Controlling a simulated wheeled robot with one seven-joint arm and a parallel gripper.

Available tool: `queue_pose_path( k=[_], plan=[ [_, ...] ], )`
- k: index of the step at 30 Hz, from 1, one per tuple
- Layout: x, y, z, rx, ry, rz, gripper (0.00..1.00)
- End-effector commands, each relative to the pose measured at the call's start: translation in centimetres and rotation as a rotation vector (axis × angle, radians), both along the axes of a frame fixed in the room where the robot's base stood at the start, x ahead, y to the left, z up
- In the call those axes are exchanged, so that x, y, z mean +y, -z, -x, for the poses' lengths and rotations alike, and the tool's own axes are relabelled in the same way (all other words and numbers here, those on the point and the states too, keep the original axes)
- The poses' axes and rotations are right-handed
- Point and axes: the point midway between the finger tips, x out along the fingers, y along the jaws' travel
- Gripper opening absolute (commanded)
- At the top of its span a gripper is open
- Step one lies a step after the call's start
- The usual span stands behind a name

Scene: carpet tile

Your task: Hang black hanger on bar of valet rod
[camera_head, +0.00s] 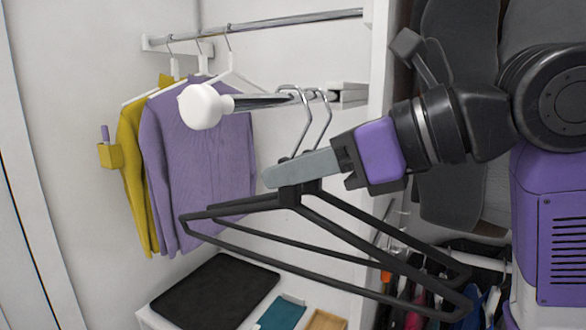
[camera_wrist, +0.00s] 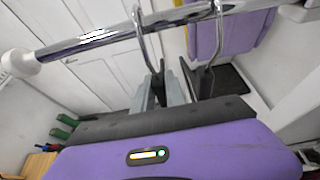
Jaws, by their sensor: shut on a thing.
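The valet rod (camera_head: 262,102) is a short chrome bar with a white end knob (camera_head: 203,106). It also crosses the top of the wrist view (camera_wrist: 100,38). Two black hangers are close together at it, a nearer one (camera_head: 365,254) and another (camera_head: 262,238) partly behind. Their metal hooks cross the rod with their tops above it; whether they rest on it I cannot tell. My gripper (camera_head: 272,177) is below the rod, shut on a black hanger at the hook's base. In the wrist view, the fingers (camera_wrist: 160,92) close around the left hook's base, with the other hook (camera_wrist: 214,45) to the right.
A higher chrome rail (camera_head: 285,20) holds purple (camera_head: 200,150) and yellow (camera_head: 132,165) tops on white hangers. A white shelf below bears a black mat (camera_head: 215,293) and a teal item (camera_head: 282,313). Dark clothes hang at right, beyond a white panel.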

Motion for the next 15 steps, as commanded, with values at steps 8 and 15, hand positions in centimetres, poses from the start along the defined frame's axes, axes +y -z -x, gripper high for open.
queue_pose_path(
  k=[8,15],
  plan=[
    [0.0,-0.06,0.01,0.0,0.0,0.0,0.41],
    [0.0,-0.03,0.01,0.0,0.0,0.0,0.41]
  ],
)
